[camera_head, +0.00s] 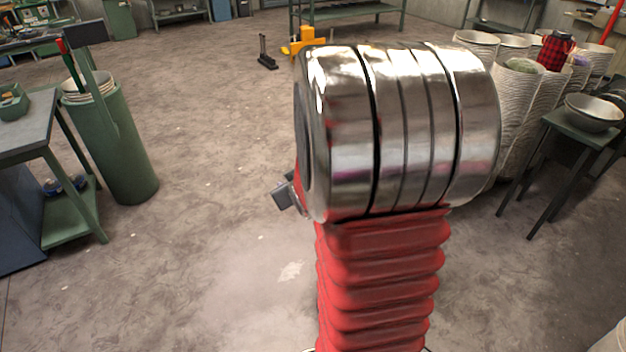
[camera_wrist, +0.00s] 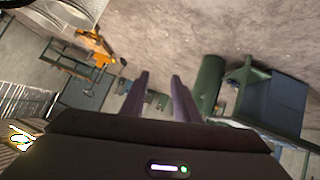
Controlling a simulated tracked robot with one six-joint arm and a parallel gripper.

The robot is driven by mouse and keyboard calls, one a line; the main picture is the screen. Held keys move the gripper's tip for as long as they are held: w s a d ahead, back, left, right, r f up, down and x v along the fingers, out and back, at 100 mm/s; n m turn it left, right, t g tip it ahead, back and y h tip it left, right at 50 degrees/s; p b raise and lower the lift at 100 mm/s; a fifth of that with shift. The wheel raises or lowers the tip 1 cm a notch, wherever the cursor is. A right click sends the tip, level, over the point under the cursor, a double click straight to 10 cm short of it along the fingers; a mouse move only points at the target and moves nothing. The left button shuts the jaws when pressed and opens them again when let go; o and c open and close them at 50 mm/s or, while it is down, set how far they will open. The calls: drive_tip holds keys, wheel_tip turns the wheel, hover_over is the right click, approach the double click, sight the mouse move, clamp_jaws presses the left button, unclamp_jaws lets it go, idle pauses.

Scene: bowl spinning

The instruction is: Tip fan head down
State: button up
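I cannot make out a fan or a fan head in either view. My gripper (camera_wrist: 160,75) shows in the wrist view with its two dark fingers apart and nothing between them. Only floor and distant furniture lie beyond the fingertips. In the head view my own arm, with its metal joint and red bellows, fills the middle and hides what lies behind it. My gripper's fingers cannot be made out there.
A tall green cylinder (camera_head: 121,150) stands beside a workbench (camera_head: 25,138) at left. A bowl (camera_head: 593,113) sits on a small green table (camera_head: 580,132) at right, near white ribbed containers (camera_head: 522,115). A yellow pallet jack (camera_head: 305,42) stands behind. The left-centre floor is clear.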

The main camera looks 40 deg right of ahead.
drive_tip(key=s+d+f+m+t+h, duration=0.1)
drive_tip(key=s+d+f+t, duration=0.3)
drive_tip(key=d+f, duration=0.7)
drive_tip(key=s+d+f+m+t+h, duration=0.1)
drive_tip(key=s+f, duration=0.5)
drive_tip(key=s, duration=0.6)
drive_tip(key=d+m+h, duration=0.1)
drive_tip(key=m+h, duration=0.1)
drive_tip(key=shift+s+d+f+m+t, duration=0.2)
drive_tip(key=shift+s+m+t, duration=0.1)
drive_tip(key=shift+m, duration=0.1)
drive_tip(key=shift+w, duration=0.15)
drive_tip(key=x, duration=1.3)
drive_tip(key=shift+w+d+r, duration=0.1)
drive_tip(key=shift+w+d, duration=0.1)
drive_tip(key=shift+w, duration=0.05)
clamp_jaws()
